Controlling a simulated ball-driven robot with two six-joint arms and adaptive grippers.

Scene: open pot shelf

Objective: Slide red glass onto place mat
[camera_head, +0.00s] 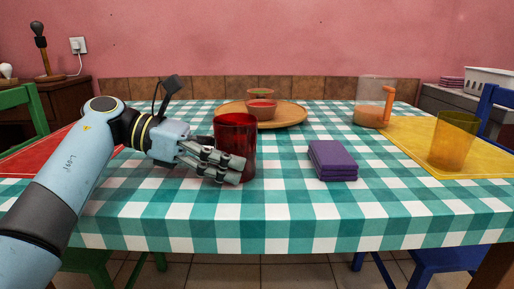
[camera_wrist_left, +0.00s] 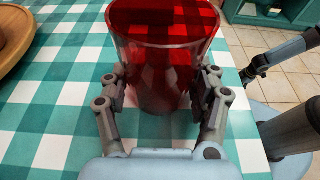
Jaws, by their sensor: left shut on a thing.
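The red glass (camera_head: 236,135) stands upright on the checked tablecloth, left of the middle of the table. My left gripper (camera_head: 232,167) is shut on its lower part, with the fingers reaching in from the left. In the left wrist view the glass (camera_wrist_left: 163,60) sits between the two fingers (camera_wrist_left: 160,95), one on each side. The red place mat (camera_head: 35,155) lies at the left of the table, partly hidden behind my left arm. A yellow place mat (camera_head: 407,140) lies at the right. My right gripper cannot be made out in either view.
A purple folded napkin stack (camera_head: 332,160) lies right of the glass. A round wooden tray (camera_head: 291,114) with bowls (camera_head: 262,109) is behind it. An orange-handled container (camera_head: 370,116) and a yellow glass (camera_head: 452,140) stand at the right. Bare cloth lies in front.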

